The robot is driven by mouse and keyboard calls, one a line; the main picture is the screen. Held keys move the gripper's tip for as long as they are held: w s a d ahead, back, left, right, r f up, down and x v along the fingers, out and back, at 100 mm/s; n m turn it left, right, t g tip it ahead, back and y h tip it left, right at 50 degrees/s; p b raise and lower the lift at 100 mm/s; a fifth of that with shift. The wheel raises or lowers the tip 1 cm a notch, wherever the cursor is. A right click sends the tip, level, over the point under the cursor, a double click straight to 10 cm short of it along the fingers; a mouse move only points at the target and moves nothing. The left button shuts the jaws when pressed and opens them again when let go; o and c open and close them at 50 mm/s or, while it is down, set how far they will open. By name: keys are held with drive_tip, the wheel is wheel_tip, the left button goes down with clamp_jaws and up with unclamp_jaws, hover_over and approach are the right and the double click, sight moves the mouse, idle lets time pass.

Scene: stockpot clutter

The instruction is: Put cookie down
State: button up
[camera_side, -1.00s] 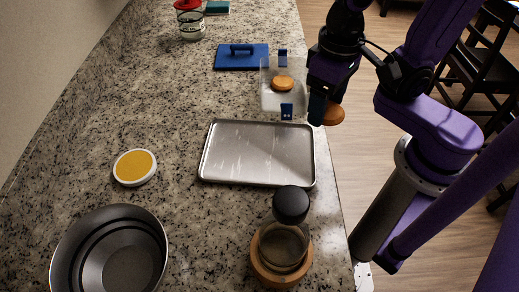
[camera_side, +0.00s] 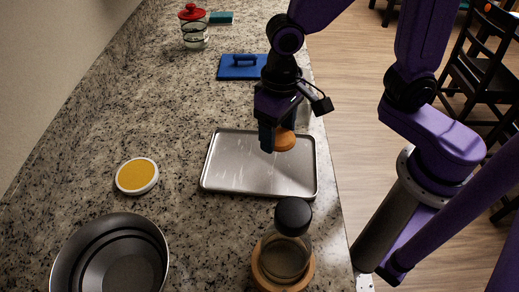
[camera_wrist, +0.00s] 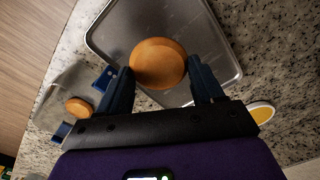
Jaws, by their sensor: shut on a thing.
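My gripper (camera_side: 275,140) is shut on a round orange-brown cookie (camera_side: 285,140), held above the far part of the metal baking tray (camera_side: 235,178). In the wrist view, the cookie (camera_wrist: 158,63) sits between the fingertips, with the tray (camera_wrist: 215,40) behind it. A second cookie (camera_wrist: 79,108) lies in a clear container (camera_wrist: 52,105) beside the tray in the wrist view. My arm mostly hides that container in the side view. The exact gap between the held cookie and the tray is hard to tell.
A glass jar with a black lid (camera_side: 292,217) stands on a wooden base near the tray's front right. A yellow-topped white dish (camera_side: 137,176) and a metal bowl (camera_side: 112,258) are at left. A blue lid (camera_side: 240,67) and red-lidded jar (camera_side: 193,28) stand behind.

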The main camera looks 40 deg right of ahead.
hover_over(259, 162)
wheel_tip(259, 162, down, 5)
drive_tip(key=shift+r, duration=0.1)
drive_tip(key=shift+f, duration=1.4)
drive_tip(key=shift+d+f, duration=0.1)
drive_tip(key=shift+f, duration=0.05)
drive_tip(key=o, duration=1)
wheel_tip(259, 162, up, 12)
drive_tip(key=shift+r, duration=0.2)
drive_tip(key=s+d+n, duration=1)
drive_tip(key=s+d, duration=0.4)
drive_tip(key=d, duration=0.2)
drive_tip(key=shift+s+f+n, duration=0.3)
drive_tip(key=shift+s+f, duration=0.1)
drive_tip(key=shift+f, duration=0.05)
